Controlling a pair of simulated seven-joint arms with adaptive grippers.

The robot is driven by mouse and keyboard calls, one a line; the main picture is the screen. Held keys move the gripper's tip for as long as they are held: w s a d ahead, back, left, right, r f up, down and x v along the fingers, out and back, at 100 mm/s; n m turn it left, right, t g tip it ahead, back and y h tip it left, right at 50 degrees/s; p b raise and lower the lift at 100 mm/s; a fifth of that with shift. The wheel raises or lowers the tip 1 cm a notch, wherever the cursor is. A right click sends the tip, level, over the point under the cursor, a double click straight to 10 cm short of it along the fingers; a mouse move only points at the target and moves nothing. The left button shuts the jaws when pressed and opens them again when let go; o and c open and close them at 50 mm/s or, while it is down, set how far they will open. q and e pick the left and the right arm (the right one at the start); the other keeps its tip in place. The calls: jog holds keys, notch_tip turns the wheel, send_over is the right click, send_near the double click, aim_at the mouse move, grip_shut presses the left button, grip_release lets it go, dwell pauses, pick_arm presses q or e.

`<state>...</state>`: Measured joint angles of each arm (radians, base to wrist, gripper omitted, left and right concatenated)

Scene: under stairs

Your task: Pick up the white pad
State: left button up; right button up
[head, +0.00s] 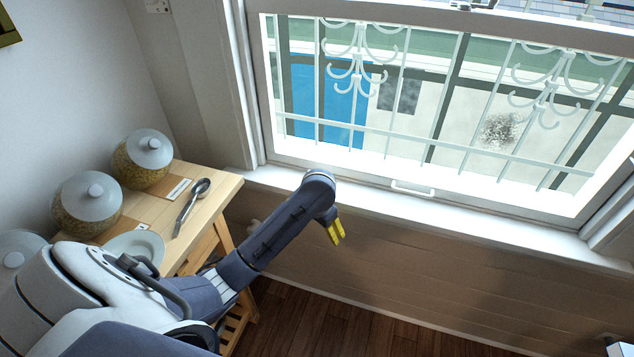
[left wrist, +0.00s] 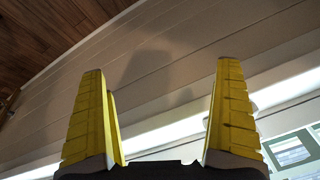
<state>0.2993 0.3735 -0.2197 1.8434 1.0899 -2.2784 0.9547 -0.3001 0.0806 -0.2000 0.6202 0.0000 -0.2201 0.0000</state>
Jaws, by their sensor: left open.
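A small flat white rectangle with dark marks (head: 179,189), possibly the white pad, lies on the wooden table (head: 225,187) beside a spoon. My left gripper (head: 336,232) has yellow fingers and hangs in the air in front of the panelled wall below the window, to the right of the table and apart from it. In the left wrist view the two yellow fingers (left wrist: 160,115) stand wide apart with nothing between them. That view shows only wall, floor and window, no pad. My right gripper is not in view.
On the table stand lidded jars (head: 145,160) (head: 87,205), a white plate (head: 134,248) and a dark-handled spoon (head: 192,205). The window sill (head: 440,212) runs behind my left arm. The wooden floor (head: 330,325) is clear.

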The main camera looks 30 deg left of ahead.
pick_arm(q)
jog(key=w+a+r+n, duration=0.1)
jog(key=w+a+r, duration=0.25)
jog(key=r, duration=0.35)
jog(key=w+a+r+n+g+h, duration=0.1)
jog(key=w+a+r+n, duration=0.15)
jog(key=w+r, duration=0.3)
jog(key=w+a+r+n, duration=0.1)
jog(key=w+a+r, duration=0.3)
jog(key=r, duration=0.3)
jog(key=f, duration=0.7)
jog(key=w+f, duration=0.1)
jog(key=f, duration=0.3)
jog(key=shift+f, duration=0.25)
jog(key=shift+w+a+f, duration=0.1)
jog(key=shift+w+f, duration=0.05)
jog(key=shift+f, duration=1.2)
jog(key=shift+w+a+f, duration=0.1)
jog(key=shift+f, duration=1.2)
jog(key=shift+c, duration=0.2)
jog(key=c, duration=1)
jog(key=shift+r, duration=0.1)
notch_tip(320, 180, up, 20)
jog(key=shift+f, duration=0.1)
